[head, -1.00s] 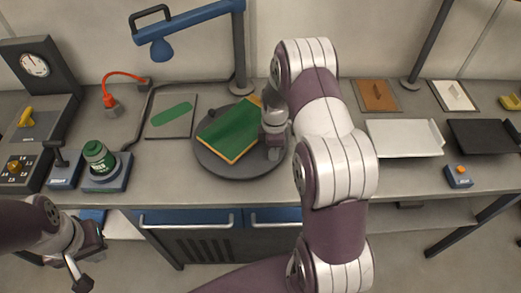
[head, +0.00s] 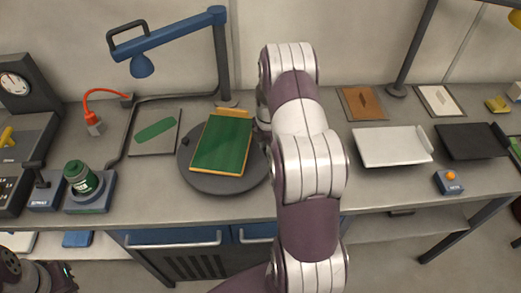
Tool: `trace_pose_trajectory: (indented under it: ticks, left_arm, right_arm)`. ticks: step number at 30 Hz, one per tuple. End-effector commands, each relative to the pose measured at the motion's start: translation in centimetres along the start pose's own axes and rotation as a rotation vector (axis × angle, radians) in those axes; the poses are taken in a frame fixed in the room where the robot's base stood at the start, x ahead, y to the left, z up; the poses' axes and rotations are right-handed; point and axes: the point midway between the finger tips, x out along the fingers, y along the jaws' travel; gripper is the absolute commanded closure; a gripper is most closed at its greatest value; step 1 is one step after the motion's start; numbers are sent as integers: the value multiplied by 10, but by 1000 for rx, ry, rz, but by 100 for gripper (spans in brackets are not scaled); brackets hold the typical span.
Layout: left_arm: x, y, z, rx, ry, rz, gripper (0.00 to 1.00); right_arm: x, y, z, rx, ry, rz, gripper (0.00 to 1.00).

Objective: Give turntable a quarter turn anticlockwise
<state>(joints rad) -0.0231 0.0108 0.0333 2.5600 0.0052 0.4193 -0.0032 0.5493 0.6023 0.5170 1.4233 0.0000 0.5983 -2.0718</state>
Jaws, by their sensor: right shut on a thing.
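The turntable (head: 225,186) is a round dark grey disc on the bench, left of my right arm. A green board (head: 222,143) with an orange edge lies on it, its long side running nearly front to back. Small dark pegs stand at the disc's left and right edges. My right gripper (head: 263,120) is shut on the turntable at its back right edge; the arm hides most of the fingers and the exact grip. My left gripper (head: 62,277) is low at the bottom left corner, away from the turntable, partly cut off, its jaws unclear.
A blue lamp (head: 222,60) stands behind the turntable.

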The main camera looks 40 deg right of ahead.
Motion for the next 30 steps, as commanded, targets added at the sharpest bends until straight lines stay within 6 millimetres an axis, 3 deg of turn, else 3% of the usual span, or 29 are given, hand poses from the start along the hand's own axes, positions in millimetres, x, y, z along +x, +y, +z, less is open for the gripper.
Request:
trace_pose_trajectory:
  ticks: [12,30]
  left_arm:
    - [6,0,1,0,0,0,100]
    - [9,0,1,0,0,0,100]
  right_arm:
    - [-1,13,20,-152,-3,5,100]
    - [-1,20,25,-228,-1,2,100]
